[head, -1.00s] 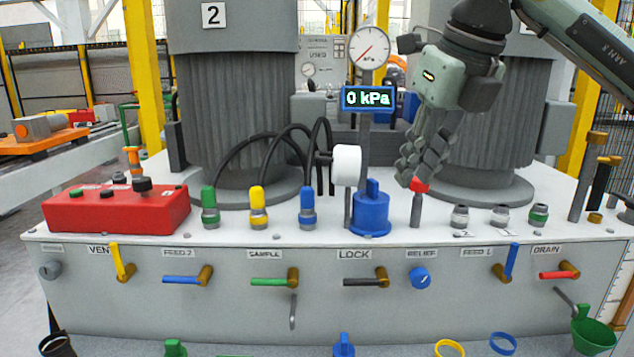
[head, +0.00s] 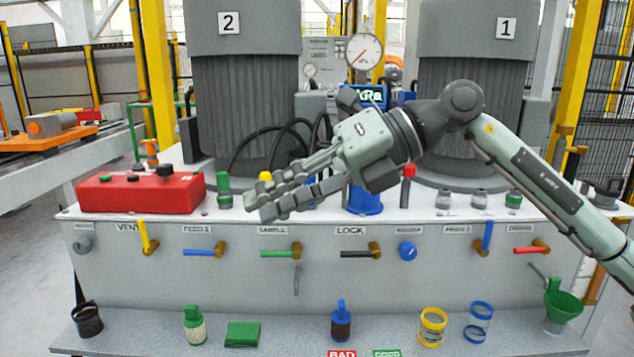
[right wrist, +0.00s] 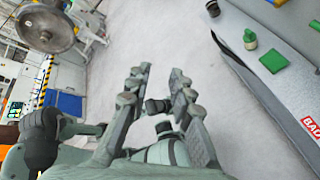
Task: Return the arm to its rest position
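My right arm comes in from the right of the head view and reaches left across the front of the gantry bench. Its gripper (head: 258,203) points left, in front of the bench's top edge, and hides part of the yellow-topped and blue-topped fittings. In the right wrist view the two fingers (right wrist: 155,88) stand apart with nothing gripped; grey-green and dark parts show behind and between them, and I cannot tell exactly what they are. My left gripper does not show in the head view.
The bench has a red control box (head: 140,192), a red-topped post (head: 408,172), a blue fitting (head: 364,202) and a row of valve handles such as the green one (head: 283,253). A lower shelf (head: 270,320) holds several small parts and a green funnel (head: 562,305). Bare floor lies left.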

